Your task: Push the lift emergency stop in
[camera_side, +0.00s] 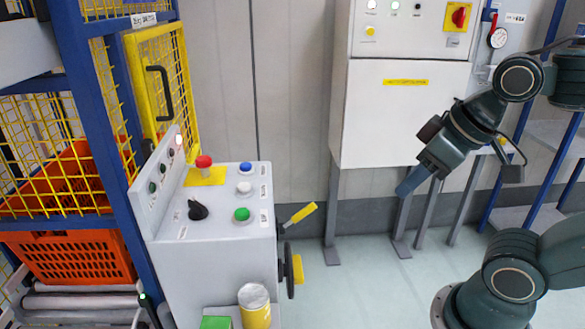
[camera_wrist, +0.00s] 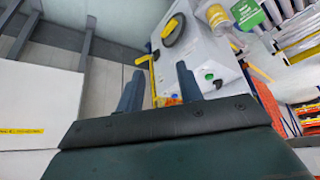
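The emergency stop (camera_side: 204,161) is a red mushroom button on a yellow plate (camera_side: 206,177), on the sloped top of a grey control console (camera_side: 230,275) in the side view. It stands up from the plate. My gripper (camera_side: 402,190) is in the air well to the right of the console, its blue-grey fingers pointing down-left, far from the button. In the wrist view my gripper (camera_wrist: 158,75) has its two fingers spread apart, with nothing between them. The console (camera_wrist: 195,48) shows beyond the fingers there. I cannot make out the red button in the wrist view.
Beside the stop are blue (camera_side: 245,167), white (camera_side: 244,187) and green (camera_side: 242,214) buttons and a black knob (camera_side: 198,210). A yellow-handled lever (camera_side: 302,213) and handwheel (camera_side: 291,270) stick out on the console's right. A yellow mesh door (camera_side: 165,90) stands behind. A white cabinet (camera_side: 400,125) is at the back.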

